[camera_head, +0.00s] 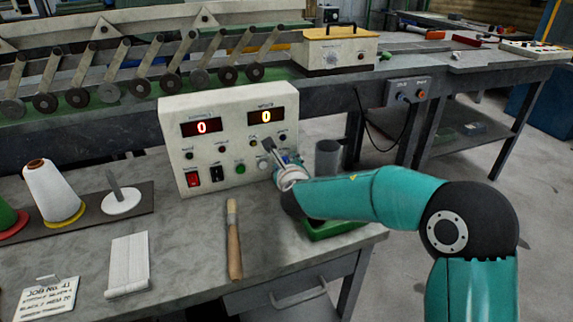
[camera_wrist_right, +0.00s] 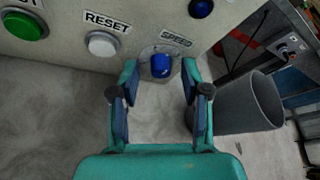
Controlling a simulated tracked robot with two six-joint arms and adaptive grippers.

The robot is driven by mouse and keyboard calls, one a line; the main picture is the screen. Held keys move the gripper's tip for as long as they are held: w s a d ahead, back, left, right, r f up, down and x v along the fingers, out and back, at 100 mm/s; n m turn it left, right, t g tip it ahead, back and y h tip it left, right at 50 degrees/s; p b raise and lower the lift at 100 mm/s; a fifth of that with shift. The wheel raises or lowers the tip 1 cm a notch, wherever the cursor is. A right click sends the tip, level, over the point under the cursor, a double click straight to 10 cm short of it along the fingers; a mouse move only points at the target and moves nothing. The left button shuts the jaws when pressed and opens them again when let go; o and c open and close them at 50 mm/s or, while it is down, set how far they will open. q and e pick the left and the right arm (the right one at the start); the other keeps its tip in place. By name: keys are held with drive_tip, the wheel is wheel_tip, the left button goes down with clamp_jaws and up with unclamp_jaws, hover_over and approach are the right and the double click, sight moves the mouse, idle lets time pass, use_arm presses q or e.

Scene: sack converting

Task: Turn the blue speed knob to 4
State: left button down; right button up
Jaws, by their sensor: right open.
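The blue speed knob (camera_wrist_right: 161,66) sits on the lower part of the cream control panel (camera_head: 211,157), under a label reading SPEED. In the right wrist view my right gripper (camera_wrist_right: 160,82) is open, with one finger on each side of the knob. I cannot tell whether the fingers touch it. In the head view the right gripper (camera_head: 279,158) is at the panel's lower right and hides the knob. The knob's pointer and scale are not readable. My left gripper is not in view.
A white reset button (camera_wrist_right: 103,44) and a green button (camera_wrist_right: 25,23) are left of the knob. A grey cup (camera_wrist_right: 249,103) stands close to the right finger. A wooden-handled brush (camera_head: 233,240) and a white thread cone (camera_head: 52,191) are on the bench.

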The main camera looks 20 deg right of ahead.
drive_tip(key=shift+c, duration=0.2)
clamp_jaws()
drive_tip(key=shift+d+m+y+b, duration=0.15)
drive_tip(key=shift+m+y+b, duration=0.85)
drive_tip(key=shift+b, duration=0.4)
drive_tip(key=shift+d+r+m+g+y+b, duration=0.1)
drive_tip(key=shift+m+g+y+b, duration=0.2)
drive_tip(key=shift+m+y+b, duration=0.8)
drive_tip(key=shift+h, duration=0.4)
